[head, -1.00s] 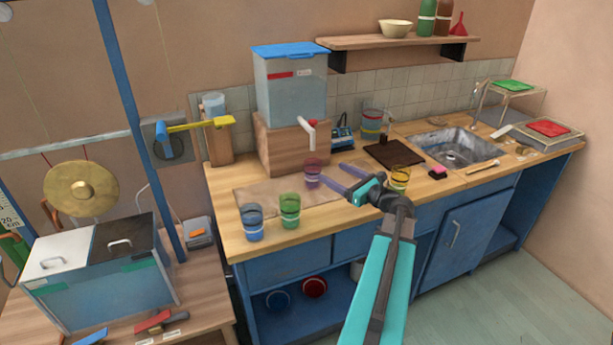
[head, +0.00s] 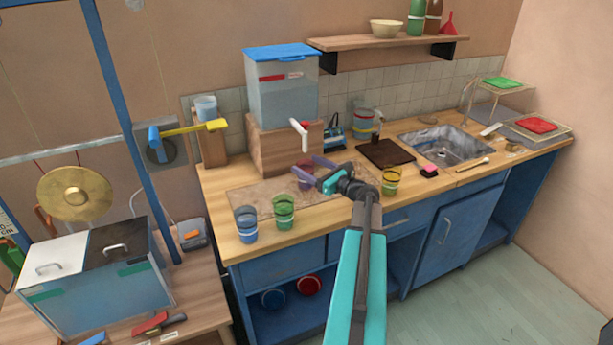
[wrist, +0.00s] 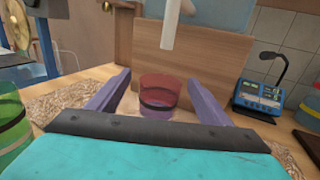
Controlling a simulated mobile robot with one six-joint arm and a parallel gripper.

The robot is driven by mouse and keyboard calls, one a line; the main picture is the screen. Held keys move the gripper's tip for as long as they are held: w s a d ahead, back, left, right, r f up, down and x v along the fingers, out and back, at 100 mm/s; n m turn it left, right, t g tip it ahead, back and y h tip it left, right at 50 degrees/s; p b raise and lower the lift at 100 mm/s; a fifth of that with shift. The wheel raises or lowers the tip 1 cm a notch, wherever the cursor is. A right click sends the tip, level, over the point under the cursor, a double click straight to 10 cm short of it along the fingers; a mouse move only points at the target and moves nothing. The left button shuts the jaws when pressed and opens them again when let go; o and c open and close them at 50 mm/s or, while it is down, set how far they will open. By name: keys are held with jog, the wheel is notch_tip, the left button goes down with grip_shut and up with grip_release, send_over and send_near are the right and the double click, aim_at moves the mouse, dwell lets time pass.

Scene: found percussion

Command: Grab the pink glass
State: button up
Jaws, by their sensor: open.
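The pink glass (head: 304,171) stands upright on the counter mat, below the white tap of the water tank. In the wrist view the pink glass (wrist: 159,95) has a dark band and sits between the two purple fingers. My gripper (head: 308,168) is open around it; I cannot tell whether either finger touches it. The wrist view shows my gripper (wrist: 158,98) with a finger on each side of the glass. In the head view my gripper partly hides the glass.
A green glass (head: 284,212) and a blue glass (head: 246,223) stand to the left. A yellow glass (head: 391,181) stands to the right. The white tap (wrist: 171,22) hangs above and behind the glass. A wooden block (wrist: 190,60) is close behind it.

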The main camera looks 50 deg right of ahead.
aim_at(299, 161)
jog(key=shift+w, duration=0.25)
jog(key=shift+w+d+p, duration=0.1)
jog(key=shift+w+p, duration=1.2)
jog(key=shift+w, duration=1.3)
jog(key=shift+f, duration=0.1)
grip_shut()
jog(key=shift+r, duration=0.35)
